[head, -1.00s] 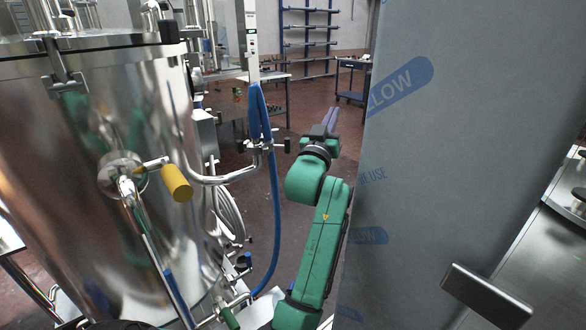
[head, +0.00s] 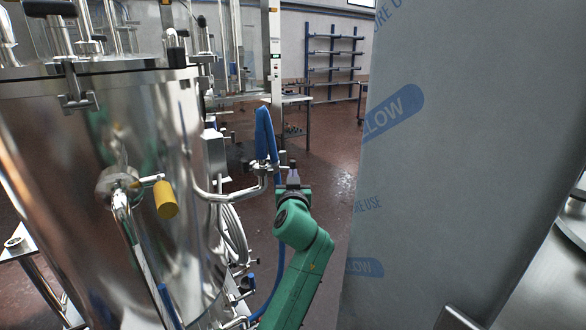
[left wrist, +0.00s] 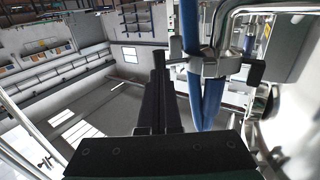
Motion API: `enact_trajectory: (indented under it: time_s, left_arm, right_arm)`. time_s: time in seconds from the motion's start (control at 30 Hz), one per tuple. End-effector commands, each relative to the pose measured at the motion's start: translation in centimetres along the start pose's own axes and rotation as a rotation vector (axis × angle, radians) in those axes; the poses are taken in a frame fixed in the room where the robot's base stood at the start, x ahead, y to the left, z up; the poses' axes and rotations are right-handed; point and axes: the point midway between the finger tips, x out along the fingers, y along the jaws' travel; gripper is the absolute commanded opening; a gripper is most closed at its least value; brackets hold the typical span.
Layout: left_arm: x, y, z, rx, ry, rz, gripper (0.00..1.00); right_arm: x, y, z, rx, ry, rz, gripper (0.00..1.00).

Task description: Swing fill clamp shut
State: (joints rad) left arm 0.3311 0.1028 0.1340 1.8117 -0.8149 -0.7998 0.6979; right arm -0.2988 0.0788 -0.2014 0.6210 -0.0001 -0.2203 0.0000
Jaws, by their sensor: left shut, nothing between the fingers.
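The fill clamp (head: 262,168) is a metal fitting at the end of a bent steel pipe, where the blue hose (head: 264,130) hangs. It also shows in the left wrist view (left wrist: 214,68), with a dark knob on each side. My left gripper (head: 292,168) is shut and empty, just right of the clamp in the head view. In the left wrist view its closed fingers (left wrist: 160,62) point up beside the clamp's left knob. I cannot tell whether they touch it. Whether the clamp is closed is too small to tell. My right gripper is not in view.
A large steel tank (head: 100,200) with a yellow-handled valve (head: 165,199) fills the left. A tall grey film-wrapped panel (head: 450,190) stands close on the right. Between them is a strip of open floor (head: 335,165), with blue shelves (head: 335,65) far behind.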

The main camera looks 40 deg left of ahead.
Motion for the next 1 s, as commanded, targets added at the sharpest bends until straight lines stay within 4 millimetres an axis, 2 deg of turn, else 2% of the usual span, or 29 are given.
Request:
enact_trajectory:
  time_s: [0.13,0.43,0.7,1.0]
  left_arm:
    - [1.2,0.0,-0.1,0.0,0.0,0.0,0.0]
    - [1.3,0.0,0.1,-0.001,0.0,0.001,0.0]
    - [3.6,0.1,0.5,-0.004,0.0,0.0,0.0]
    - [4.0,0.1,0.1,0.0,0.0,0.001,0.0]
  right_arm:
    - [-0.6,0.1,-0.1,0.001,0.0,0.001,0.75]
    - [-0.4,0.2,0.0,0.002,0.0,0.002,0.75]
    - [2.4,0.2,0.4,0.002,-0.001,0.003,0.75]
    - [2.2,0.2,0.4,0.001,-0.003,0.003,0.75]
